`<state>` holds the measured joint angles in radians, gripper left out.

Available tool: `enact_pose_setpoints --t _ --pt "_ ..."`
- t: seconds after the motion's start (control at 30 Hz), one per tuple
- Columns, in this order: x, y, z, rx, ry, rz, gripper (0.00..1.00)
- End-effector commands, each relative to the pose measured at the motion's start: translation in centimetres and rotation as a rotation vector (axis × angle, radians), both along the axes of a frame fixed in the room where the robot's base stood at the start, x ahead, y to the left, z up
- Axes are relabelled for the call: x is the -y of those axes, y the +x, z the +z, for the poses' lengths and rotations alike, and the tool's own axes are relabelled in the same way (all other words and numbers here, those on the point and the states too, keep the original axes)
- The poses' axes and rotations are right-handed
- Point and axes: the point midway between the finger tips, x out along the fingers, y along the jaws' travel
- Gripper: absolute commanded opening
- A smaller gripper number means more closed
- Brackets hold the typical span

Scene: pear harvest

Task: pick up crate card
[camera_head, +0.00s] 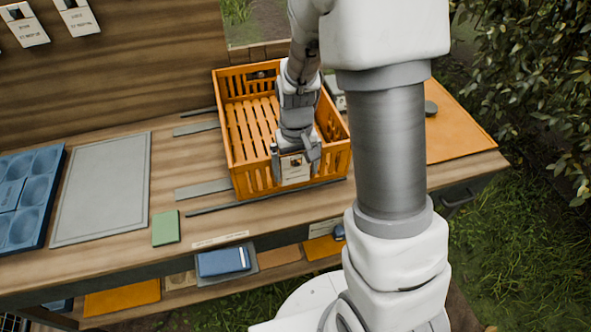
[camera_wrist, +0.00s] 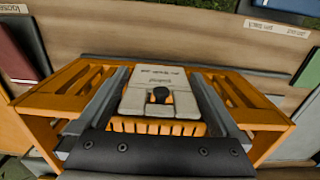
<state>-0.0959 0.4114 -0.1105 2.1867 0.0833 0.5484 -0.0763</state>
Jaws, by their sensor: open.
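The crate card (camera_head: 294,168) is a small pale card with a dark picture, on the near wall of the orange crate (camera_head: 229,125). In the wrist view the card (camera_wrist: 153,78) shows a line of print and a dark round spot, above the crate's slatted wall (camera_wrist: 60,98). My gripper (camera_head: 296,157) is at that wall, right at the card. In the wrist view the two fingers of my gripper (camera_wrist: 160,85) are apart, one along each side of the card. Whether either finger touches it, I cannot tell. My arm hides part of the crate's right side.
A green block (camera_head: 166,228), a grey mat (camera_head: 103,188) and a blue tray (camera_head: 25,195) lie to the left. An orange board (camera_head: 455,125) is at right. A shelf below holds a blue box (camera_head: 222,261).

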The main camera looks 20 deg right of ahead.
Motion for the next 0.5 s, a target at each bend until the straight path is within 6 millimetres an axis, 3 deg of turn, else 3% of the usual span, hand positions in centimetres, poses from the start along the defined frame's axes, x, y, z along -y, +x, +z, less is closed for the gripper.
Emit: enact_pose_setpoints --t 0.23,0.5 --pt "-0.01 0.02 -0.15 0.001 0.000 0.000 1.00" --pt "-0.01 0.03 -0.12 0.001 0.000 0.000 0.51"
